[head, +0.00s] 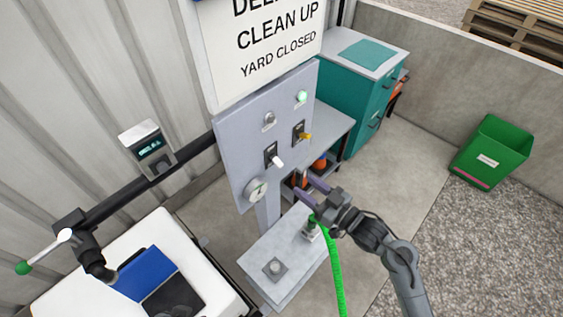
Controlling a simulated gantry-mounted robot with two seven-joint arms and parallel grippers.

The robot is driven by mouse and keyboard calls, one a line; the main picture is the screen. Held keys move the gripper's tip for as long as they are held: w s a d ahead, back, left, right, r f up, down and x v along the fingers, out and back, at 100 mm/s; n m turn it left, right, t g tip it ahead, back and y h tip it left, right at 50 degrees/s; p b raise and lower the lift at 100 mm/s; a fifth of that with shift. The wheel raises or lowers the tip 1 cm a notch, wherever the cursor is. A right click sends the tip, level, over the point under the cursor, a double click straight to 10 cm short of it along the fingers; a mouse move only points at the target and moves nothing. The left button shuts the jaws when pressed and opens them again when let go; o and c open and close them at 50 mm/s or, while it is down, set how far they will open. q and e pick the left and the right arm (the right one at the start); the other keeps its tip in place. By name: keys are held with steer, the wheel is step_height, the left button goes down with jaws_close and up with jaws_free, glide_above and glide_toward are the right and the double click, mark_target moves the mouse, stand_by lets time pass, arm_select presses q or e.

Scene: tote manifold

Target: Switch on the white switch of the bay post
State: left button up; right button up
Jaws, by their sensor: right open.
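The bay post carries a grey panel (238,150) under a sign. The white switch (278,163) sits in a black plate near the panel's middle, its white lever pointing down and toward the right. The round lamp (269,119) above it looks grey and unlit. My right gripper (309,189) is open, its two fingers pointing up and left toward the panel. It is below and right of the white switch, apart from it, with nothing seen between the fingers. My left gripper is not in view.
A yellow-levered switch (304,136) sits right of the white one, under a lit green lamp (301,96). A green hose (336,270) runs from a fitting on a grey box (285,279) below my right gripper.

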mark_target(281, 165)
steer(key=x, duration=1)
steer(key=shift+w+a+r, duration=0.2)
steer(key=shift+w, duration=0.15)
jaws_close()
